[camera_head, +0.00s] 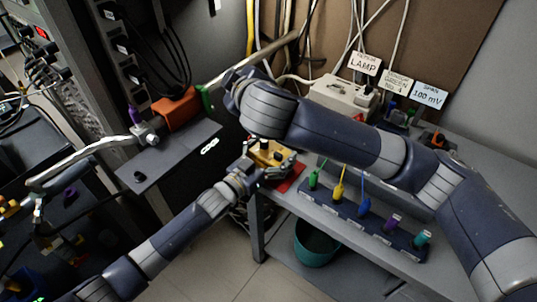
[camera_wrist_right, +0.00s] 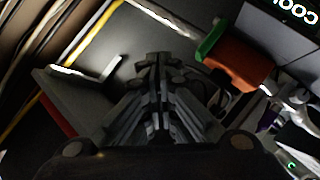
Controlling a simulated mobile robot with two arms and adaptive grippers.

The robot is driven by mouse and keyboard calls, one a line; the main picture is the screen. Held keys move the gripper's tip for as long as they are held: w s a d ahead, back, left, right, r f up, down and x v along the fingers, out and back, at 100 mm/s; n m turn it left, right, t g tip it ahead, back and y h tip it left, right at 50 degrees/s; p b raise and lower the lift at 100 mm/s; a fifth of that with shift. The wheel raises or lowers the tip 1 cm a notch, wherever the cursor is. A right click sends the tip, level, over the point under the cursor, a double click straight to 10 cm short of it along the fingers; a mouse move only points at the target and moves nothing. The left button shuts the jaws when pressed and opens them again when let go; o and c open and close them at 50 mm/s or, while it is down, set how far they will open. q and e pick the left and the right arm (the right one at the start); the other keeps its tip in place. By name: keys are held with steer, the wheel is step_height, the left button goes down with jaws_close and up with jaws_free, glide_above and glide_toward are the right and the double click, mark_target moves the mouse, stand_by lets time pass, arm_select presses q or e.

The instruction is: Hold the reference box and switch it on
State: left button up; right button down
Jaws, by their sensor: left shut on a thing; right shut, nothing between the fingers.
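The reference box, a small tan-yellow box with dark knobs on top (camera_head: 268,152), is in the middle of the head view, above the front left corner of the grey bench. My left gripper (camera_head: 277,165) is shut on it, its fingers at the box's near and right sides. My right arm passes above and behind the box. My right gripper shows in the right wrist view (camera_wrist_right: 157,65), shut and empty; the box does not show there. In the head view its fingertips are mostly hidden by its wrist. I cannot make out the box's switch.
A red pad (camera_head: 291,178) lies below the box. A rack with coloured plugs (camera_head: 345,205) runs along the bench front. A white unit (camera_head: 342,95) stands behind my right arm. An orange block with a green end (camera_head: 179,109) is at left, also in the right wrist view (camera_wrist_right: 238,66).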

steer(key=s+d+f+m+g+h, duration=0.2)
steer(key=s+d+f, duration=0.1)
steer(key=s+f, duration=0.2)
steer(key=m+g+h, duration=0.2)
steer(key=g+h, duration=0.1)
steer(key=g, duration=0.1)
glide_toward(276, 154)
steer(key=s+a+r, duration=0.1)
steer(key=s+r, duration=0.1)
steer(key=s, duration=0.1)
steer(key=shift+w+a+f, duration=0.15)
steer(key=shift+a+f, duration=0.05)
steer(key=shift+a, duration=0.05)
steer(key=x, duration=1)
steer(key=shift+w+a+r, duration=0.1)
steer(key=shift+w+a, duration=0.1)
steer(key=shift+w+d, duration=0.9)
steer(key=shift+w, duration=0.2)
